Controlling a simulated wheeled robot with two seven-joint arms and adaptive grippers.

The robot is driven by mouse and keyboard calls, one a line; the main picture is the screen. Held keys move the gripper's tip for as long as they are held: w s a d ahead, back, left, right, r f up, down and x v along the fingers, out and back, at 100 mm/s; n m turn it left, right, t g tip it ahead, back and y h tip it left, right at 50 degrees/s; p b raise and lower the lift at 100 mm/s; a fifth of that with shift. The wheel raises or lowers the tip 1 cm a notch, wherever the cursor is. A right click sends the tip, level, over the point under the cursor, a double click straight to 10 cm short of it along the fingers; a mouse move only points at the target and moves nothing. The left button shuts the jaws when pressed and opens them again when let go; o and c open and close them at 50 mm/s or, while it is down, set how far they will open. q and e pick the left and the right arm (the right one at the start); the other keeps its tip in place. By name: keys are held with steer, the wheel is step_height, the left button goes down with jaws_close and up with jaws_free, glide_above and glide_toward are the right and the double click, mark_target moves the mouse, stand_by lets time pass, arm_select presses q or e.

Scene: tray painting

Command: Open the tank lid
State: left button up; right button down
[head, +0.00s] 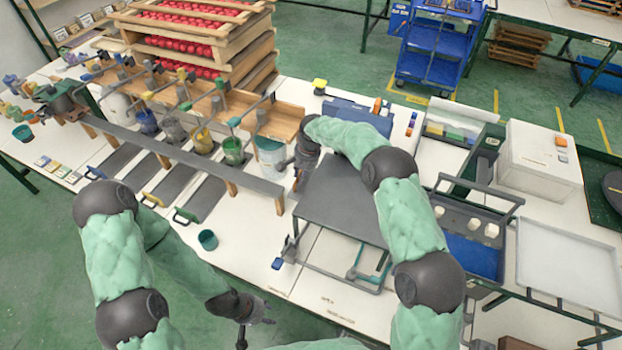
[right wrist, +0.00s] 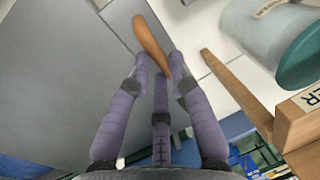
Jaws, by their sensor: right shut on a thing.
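A flat dark grey panel (head: 345,205), which looks like the tank lid, lies over the right-centre of the white table. It also fills the left of the right wrist view (right wrist: 60,80). A brown handle (right wrist: 152,44) shows at the panel's edge. My right gripper (head: 298,180) is at the panel's left edge, shut on this handle; its fingers (right wrist: 160,68) close around the handle's near end.
A wooden rack with a row of paint pots (head: 232,150) stands left of the panel. A grey frame with teal parts (head: 352,272) is at the front. A blue tray (head: 470,255) and a white box (head: 538,160) stand to the right. A small teal cup (head: 208,240) sits near the front edge.

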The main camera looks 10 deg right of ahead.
steer(key=shift+w+a, duration=0.1)
steer(key=shift+a, duration=0.05)
steer(key=shift+r, duration=0.1)
steer(key=c, duration=1.1)
jaws_free()
steer(key=shift+c, duration=0.2)
step_height(320, 180, up, 12)
steer(key=s+d, duration=0.1)
steer(key=d, duration=0.1)
steer(key=shift+s, duration=0.15)
steer(key=shift+f, duration=0.25)
